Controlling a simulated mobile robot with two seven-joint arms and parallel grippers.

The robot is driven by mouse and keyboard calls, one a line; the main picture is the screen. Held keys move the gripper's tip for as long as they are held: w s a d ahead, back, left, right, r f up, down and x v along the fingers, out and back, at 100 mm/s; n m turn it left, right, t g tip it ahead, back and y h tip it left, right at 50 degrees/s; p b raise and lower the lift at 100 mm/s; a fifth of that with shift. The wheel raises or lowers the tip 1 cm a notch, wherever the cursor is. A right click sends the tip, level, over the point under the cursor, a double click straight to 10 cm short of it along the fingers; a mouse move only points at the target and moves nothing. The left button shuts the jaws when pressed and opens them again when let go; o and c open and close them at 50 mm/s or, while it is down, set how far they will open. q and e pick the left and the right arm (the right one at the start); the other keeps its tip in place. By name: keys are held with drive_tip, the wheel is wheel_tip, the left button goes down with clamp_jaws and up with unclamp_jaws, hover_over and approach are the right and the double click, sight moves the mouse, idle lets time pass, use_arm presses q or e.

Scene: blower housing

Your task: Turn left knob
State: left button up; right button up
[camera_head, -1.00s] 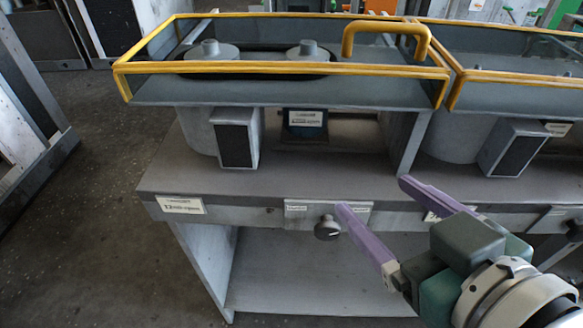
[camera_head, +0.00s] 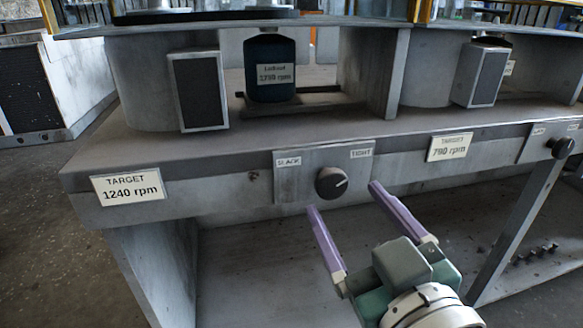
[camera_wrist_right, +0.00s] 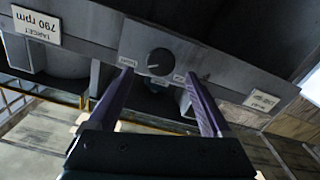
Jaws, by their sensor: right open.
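The left knob (camera_head: 331,183) is a round black dial with a white pointer line, on a grey plate labelled SLACK at left and TIGHT at right. The pointer aims right and slightly up. My right gripper (camera_head: 344,198) is open, its purple fingers reaching toward the knob from the lower right. In the wrist view, turned upside down, the knob (camera_wrist_right: 160,62) lies between and just beyond the fingertips (camera_wrist_right: 158,73). I see no contact. My left gripper is not in view.
A target card (camera_head: 129,187) reads 1240 rpm on the bench's front edge. Another card (camera_head: 450,147) reads 790 rpm. A second knob (camera_head: 562,147) is at far right. A lower shelf (camera_head: 250,270) lies below.

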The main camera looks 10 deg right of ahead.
sight(334, 186)
drive_tip(key=w, duration=0.4)
drive_tip(key=shift+w+a+b, duration=0.1)
drive_tip(key=shift+b, duration=0.3)
clamp_jaws()
